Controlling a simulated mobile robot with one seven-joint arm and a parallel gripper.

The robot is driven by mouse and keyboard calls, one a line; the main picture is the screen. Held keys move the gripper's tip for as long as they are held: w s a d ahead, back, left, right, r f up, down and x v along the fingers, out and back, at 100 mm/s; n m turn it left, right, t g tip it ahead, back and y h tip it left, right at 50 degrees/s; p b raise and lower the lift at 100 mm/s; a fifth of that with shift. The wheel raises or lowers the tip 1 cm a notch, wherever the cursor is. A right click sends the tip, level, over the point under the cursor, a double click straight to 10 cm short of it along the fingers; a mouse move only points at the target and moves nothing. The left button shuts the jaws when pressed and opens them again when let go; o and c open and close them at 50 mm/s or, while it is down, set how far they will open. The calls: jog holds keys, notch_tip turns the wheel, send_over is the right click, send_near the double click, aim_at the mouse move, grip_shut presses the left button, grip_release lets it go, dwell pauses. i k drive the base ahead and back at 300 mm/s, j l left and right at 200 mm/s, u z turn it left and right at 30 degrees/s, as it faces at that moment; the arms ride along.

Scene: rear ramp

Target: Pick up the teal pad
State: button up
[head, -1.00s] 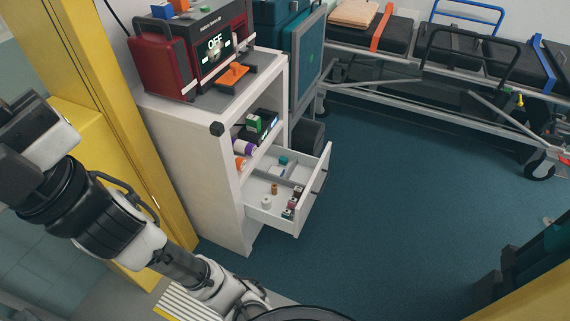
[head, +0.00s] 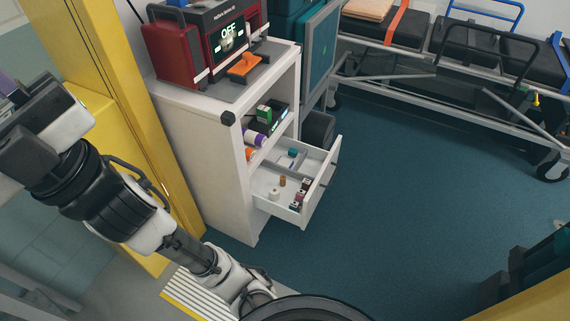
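A small teal block (head: 293,152), which may be the teal pad, lies in the back part of an open white drawer (head: 262,203). It is small in the view, so its exact shape is unclear. The drawer is pulled out from a white cabinet (head: 200,150). My arm crosses the left side of the view, apart from the cabinet. My gripper is out of view, so I cannot see whether it holds anything.
The drawer also holds a white roll (head: 274,194), a brown bottle (head: 282,181) and several small dark red boxes (head: 297,203). A stretcher (head: 450,90) stands behind. The blue floor (head: 420,210) is clear.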

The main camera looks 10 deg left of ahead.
aim_at(293, 154)
jog(key=i+l+z, duration=0.1)
jog(key=i+z, duration=0.15)
jog(key=i, duration=1.35)
